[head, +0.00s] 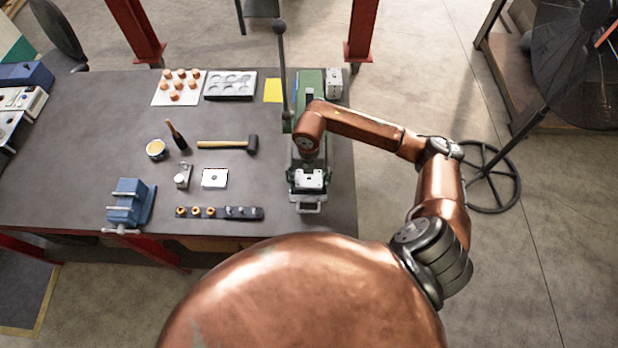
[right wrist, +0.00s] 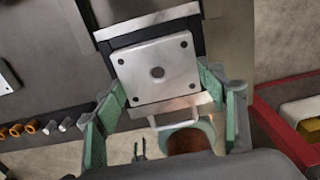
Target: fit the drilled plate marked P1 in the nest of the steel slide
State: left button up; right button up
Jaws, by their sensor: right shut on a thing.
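A light square drilled plate (right wrist: 157,70) with a centre hole and smaller corner holes lies between the green-padded fingers of my right gripper (right wrist: 168,90), which is shut on it. No P1 mark can be read. In the head view the plate (head: 310,179) and right gripper (head: 309,174) are over the front of the steel slide (head: 308,198), at the foot of the green press. The right wrist view shows dark nest edging (right wrist: 112,60) behind and beside the plate. I cannot tell whether the plate is seated or held just above. My left gripper is not in view.
The green press (head: 309,84) with its tall lever (head: 283,65) stands just behind. The bench's right edge is close.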

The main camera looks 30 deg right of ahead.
dwell(0.3)
jog(key=o, duration=1.6)
jog(key=shift+c, duration=0.2)
notch_tip(320, 180, up, 12)
jog(key=shift+s, duration=0.1)
